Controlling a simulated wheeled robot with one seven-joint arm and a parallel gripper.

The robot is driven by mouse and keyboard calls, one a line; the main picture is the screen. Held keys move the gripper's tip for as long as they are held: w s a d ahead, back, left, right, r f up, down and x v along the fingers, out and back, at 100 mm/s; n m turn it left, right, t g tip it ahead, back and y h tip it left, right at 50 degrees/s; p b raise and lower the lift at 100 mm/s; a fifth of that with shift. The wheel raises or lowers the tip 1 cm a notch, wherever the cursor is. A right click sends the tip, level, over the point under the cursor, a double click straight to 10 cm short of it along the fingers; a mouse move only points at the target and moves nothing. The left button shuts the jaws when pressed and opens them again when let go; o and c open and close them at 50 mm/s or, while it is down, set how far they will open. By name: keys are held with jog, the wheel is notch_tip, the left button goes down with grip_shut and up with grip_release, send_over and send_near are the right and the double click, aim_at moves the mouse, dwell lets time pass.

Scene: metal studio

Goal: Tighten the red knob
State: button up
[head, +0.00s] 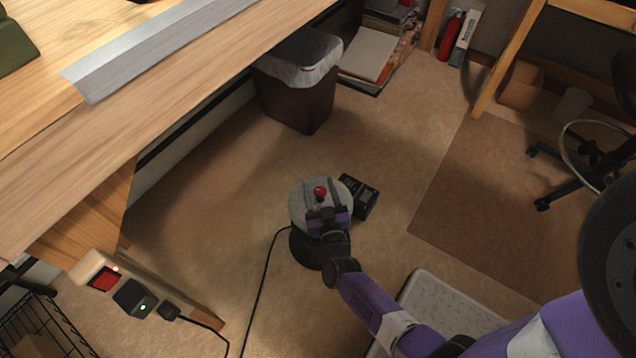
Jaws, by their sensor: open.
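The red knob (320,191) is small and round. It shows in the head view near the middle, in front of a round grey disc-shaped surface (304,203). My gripper (321,208) is at the end of the purple and black arm, just below the knob in the picture. Its jaws are open and close to the knob. I cannot tell whether they touch it or lie around it. My gripper and wrist hide the lower part of the grey disc.
A black box-like device (359,196) is right of the disc. A wooden workbench (150,95) fills the upper left, with a power strip (105,280) at lower left. A dark bin (296,98) stands behind. A dark cable (262,285) runs along the floor.

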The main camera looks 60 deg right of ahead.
aim_at(322, 198)
jog(key=shift+p+v, duration=0.6)
jog(key=shift+v, duration=2.55)
